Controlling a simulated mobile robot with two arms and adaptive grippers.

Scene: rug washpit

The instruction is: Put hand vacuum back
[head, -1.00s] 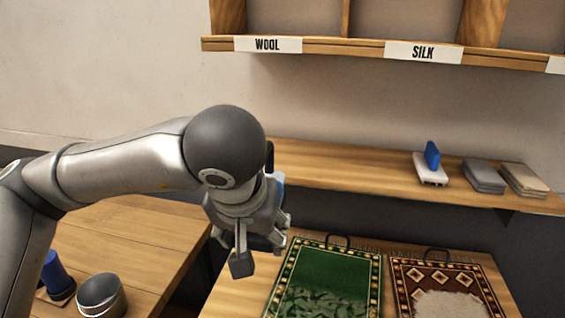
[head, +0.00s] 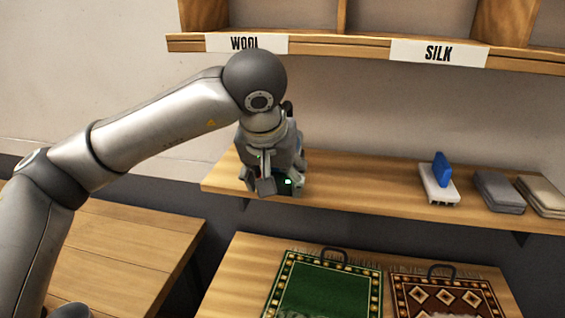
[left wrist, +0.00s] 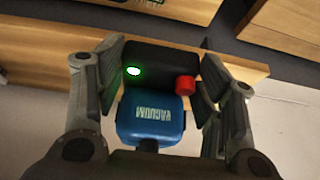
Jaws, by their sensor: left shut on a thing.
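My left gripper (head: 277,186) is at the left end of the wooden wall shelf (head: 360,180) in the head view. In the left wrist view the gripper (left wrist: 160,85) is shut around the hand vacuum (left wrist: 150,120), which has a blue body lettered VACUUM. A black block (left wrist: 165,62) with a green light and a red knob shows just beyond it, close to or touching it. In the head view the arm hides most of the vacuum. I cannot tell whether it touches the shelf. My right gripper is not in view.
A white-and-blue brush (head: 438,182) and stacked grey (head: 499,192) and beige cloths (head: 543,195) sit on the shelf's right. Green (head: 325,290) and brown rugs (head: 445,297) lie on the table below. A labelled cubby shelf (head: 370,50) hangs above. The shelf's middle is clear.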

